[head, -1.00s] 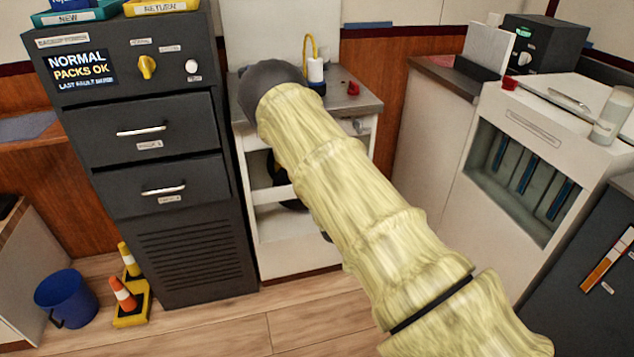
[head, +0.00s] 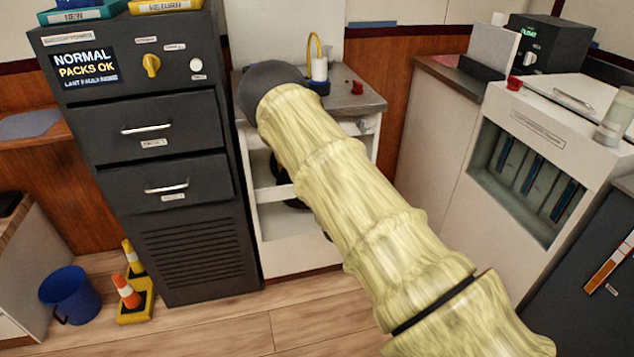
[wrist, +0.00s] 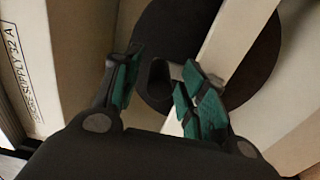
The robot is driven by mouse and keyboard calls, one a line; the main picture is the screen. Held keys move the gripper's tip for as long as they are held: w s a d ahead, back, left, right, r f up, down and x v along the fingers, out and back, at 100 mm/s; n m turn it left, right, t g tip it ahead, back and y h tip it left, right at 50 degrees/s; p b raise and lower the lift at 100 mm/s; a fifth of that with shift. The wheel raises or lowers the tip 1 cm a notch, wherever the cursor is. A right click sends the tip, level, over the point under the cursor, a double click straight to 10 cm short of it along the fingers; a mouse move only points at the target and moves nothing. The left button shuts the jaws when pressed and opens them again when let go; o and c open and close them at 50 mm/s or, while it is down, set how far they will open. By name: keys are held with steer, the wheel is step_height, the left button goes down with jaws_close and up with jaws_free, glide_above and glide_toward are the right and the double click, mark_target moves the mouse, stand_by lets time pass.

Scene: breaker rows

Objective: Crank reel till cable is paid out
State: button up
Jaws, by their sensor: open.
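In the wrist view the reel shows as a large dark disc (wrist: 245,50) behind a pale upright bar. A dark rounded knob, which looks like the crank handle (wrist: 159,78), stands between the fingers of my gripper (wrist: 160,92). The green-padded fingers are apart, one on each side of it; I cannot tell whether either touches it. In the head view my sleeved arm covers the gripper and most of the reel. Dark parts of the reel (head: 280,170) show in the white open-fronted cabinet (head: 290,252). I cannot make out the cable for certain.
A dark drawer cabinet (head: 180,245) stands close on the left of the reel cabinet. A blue bucket (head: 70,295) and cones (head: 128,292) are on the floor at left. A white unit (head: 530,135) stands at right. A yellow-looped item (head: 318,68) and red knob (head: 357,87) sit on top.

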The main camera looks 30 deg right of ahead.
steer(key=v, duration=1.2)
stand_by(0.3)
steer(key=s+a+f+m+g, duration=0.3)
steer(key=s+f+m+g, duration=0.1)
steer(key=s+f, duration=0.45)
steer(key=s+a+f+m+g, duration=0.2)
steer(key=s+f+m+g, duration=0.2)
steer(key=s+f, duration=0.45)
steer(key=s+a+f+m+g+y, duration=0.25)
steer(key=s+a+g, duration=0.2)
steer(key=s, duration=0.45)
steer(key=s+a+f+m+g+y, duration=0.1)
steer(key=s+a+f+m+g, duration=0.3)
steer(key=s, duration=0.5)
steer(key=s+a+r+m+g+p, duration=0.1)
steer(key=s+a+r+m, duration=0.1)
steer(key=s+a, duration=0.45)
step_height(320, 180, up, 17)
steer(key=s+d+p, duration=0.1)
steer(key=d+p, duration=0.1)
steer(key=p, duration=1.5)
steer(key=shift+s+n+p, duration=0.3)
steer(key=shift+n+p, duration=0.05)
